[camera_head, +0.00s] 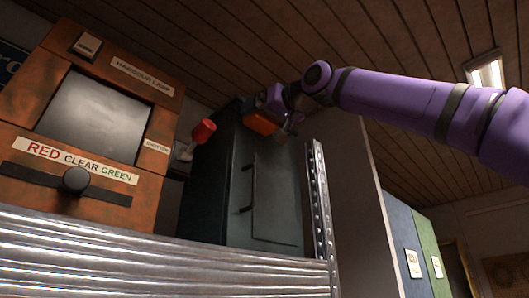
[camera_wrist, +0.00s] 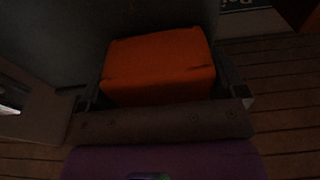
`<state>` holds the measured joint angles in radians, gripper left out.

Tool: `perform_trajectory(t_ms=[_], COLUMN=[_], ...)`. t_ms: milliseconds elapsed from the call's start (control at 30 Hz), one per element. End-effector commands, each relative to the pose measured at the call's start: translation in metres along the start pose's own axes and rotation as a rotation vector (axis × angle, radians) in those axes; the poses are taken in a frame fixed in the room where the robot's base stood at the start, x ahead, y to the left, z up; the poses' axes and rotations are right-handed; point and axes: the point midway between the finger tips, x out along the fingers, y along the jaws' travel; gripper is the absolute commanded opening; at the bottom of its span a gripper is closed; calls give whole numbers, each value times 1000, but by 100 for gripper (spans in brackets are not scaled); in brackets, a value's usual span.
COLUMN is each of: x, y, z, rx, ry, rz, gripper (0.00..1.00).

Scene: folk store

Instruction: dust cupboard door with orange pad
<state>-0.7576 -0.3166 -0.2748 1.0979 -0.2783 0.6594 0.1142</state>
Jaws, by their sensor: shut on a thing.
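The cupboard (camera_head: 225,200) is dark grey, with a closed-looking door (camera_head: 277,195) that has a dark vertical handle (camera_head: 249,183). My gripper (camera_head: 268,117) is at the cupboard's upper part, at the end of my purple arm. It is shut on the orange pad (camera_head: 260,124). The pad also fills the middle of the wrist view (camera_wrist: 158,65), between the fingers, with a dark grey surface behind it. I cannot tell whether the pad touches the door.
A corrugated metal shelf front (camera_head: 160,262) runs below, with a perforated upright (camera_head: 321,205) right of the cupboard. A wooden lamp box (camera_head: 95,115) with a knob stands at left. A red-ended lever (camera_head: 203,131) juts out beside the cupboard. Blue and green panels (camera_head: 410,235) stand at right.

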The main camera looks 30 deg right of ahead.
Motion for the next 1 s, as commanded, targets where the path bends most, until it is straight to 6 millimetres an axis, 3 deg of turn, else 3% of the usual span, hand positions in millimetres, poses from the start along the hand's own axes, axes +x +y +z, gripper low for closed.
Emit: perform_trajectory(t_ms=[267, 700, 1000], x=[2, 0, 3], y=[1, 33, 40], z=[0, 0, 0], rx=[1, 1, 0], ry=[0, 0, 0], rz=[-1, 0, 1], gripper=[71, 71, 71])
